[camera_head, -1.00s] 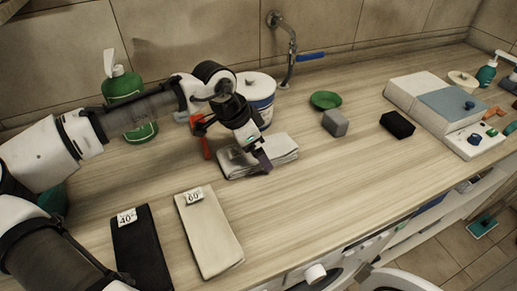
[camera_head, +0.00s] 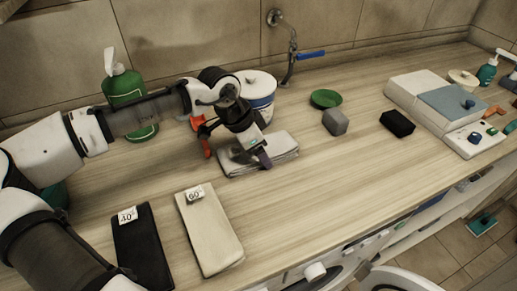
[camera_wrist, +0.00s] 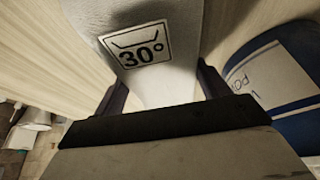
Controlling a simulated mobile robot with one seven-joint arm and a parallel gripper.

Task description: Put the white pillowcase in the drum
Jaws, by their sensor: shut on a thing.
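The white pillowcase (camera_head: 285,149) is a folded greyish-white cloth on the wooden counter, in the middle of the head view. My gripper (camera_head: 262,158) is over its front part, pointing down. In the wrist view, the cloth (camera_wrist: 185,85) with a printed 30° label passes between the two dark fingers (camera_wrist: 160,95), which are shut on it. Most of the cloth still appears to rest at counter level. A round white machine door or rim (camera_head: 398,281) shows partly at the bottom edge; the drum's inside is hidden.
A cream cloth marked 60° (camera_head: 210,235) and a black cloth marked 40° (camera_head: 142,250) lie in front. A white and blue tub (camera_head: 262,92) and green bottle (camera_head: 123,88) stand behind. A grey block (camera_head: 335,122) and black block (camera_head: 397,124) lie right. The front right counter is clear.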

